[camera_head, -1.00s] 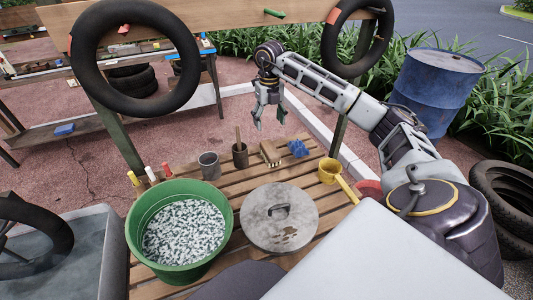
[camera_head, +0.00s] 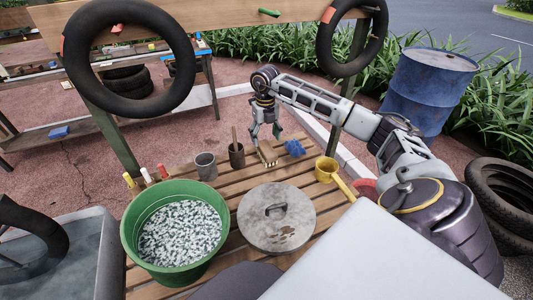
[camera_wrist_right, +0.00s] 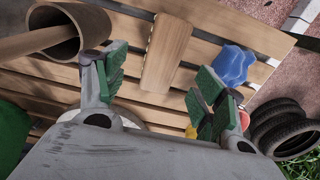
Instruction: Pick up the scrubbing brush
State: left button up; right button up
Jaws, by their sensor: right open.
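The scrubbing brush (camera_head: 267,157) has a wooden back and pale bristles and lies on the slatted wooden table (camera_head: 228,187). In the right wrist view its wooden back (camera_wrist_right: 166,52) lies between and beyond my two open fingers. My right gripper (camera_head: 265,138) is open and empty, just above the brush, and covers part of it in the head view. Its green-padded fingertips also show in the right wrist view (camera_wrist_right: 160,80). My left gripper is not in view.
A blue crumpled cloth or sponge (camera_head: 294,147) lies right of the brush. A brown cup with a wooden handle (camera_head: 237,157) and a grey cup (camera_head: 206,167) stand left. A yellow ladle (camera_head: 327,169), a round metal lid (camera_head: 277,219) and a green basin (camera_head: 133,237) are nearer.

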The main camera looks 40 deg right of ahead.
aim_at(266, 147)
jog(key=shift+f, duration=0.55)
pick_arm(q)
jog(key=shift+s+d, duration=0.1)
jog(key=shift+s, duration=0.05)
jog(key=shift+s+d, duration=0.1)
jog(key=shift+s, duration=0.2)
pick_arm(e)
jog(key=shift+f, duration=0.15)
jog(key=shift+d+f, duration=0.1)
jog(key=shift+f, duration=0.5)
notch_tip(266, 147, down, 3)
jog(key=shift+s+d+r, duration=0.1)
jog(key=shift+f, duration=0.45)
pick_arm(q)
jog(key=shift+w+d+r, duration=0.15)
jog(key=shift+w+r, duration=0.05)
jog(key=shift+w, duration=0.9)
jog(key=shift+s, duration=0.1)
